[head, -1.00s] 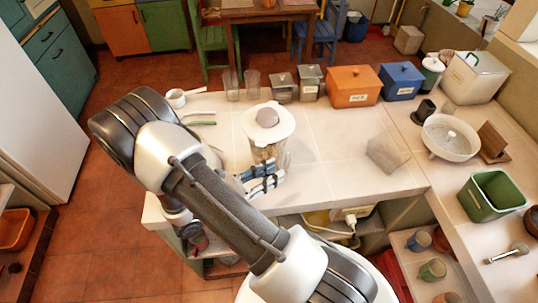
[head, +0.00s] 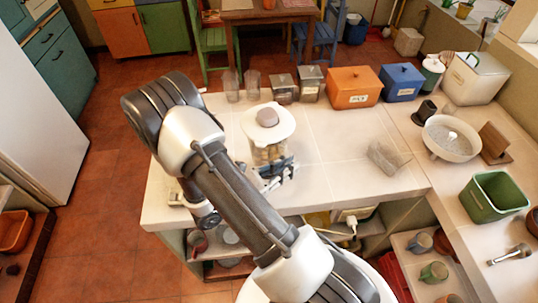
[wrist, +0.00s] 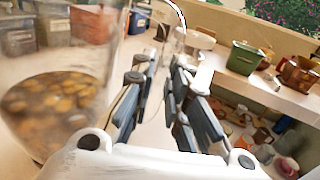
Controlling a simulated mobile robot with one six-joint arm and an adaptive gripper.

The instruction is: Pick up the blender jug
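The blender jug (head: 268,150) stands upright on the white counter. It has a clear body with brown contents, a white lid and a grey-brown knob. In the wrist view its clear side (wrist: 60,95) fills the left, outside my left finger. My gripper (head: 284,170) is at the near right side of the jug, low over the counter. Whether a finger touches the jug cannot be told.
An orange box (head: 353,88), a blue box (head: 401,82), grey canisters (head: 284,88) and clear glasses (head: 231,85) line the back. A grey block (head: 388,157) lies on the right. A white colander (head: 451,138) and green bin (head: 493,195) stand farther right. The counter between jug and block is clear.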

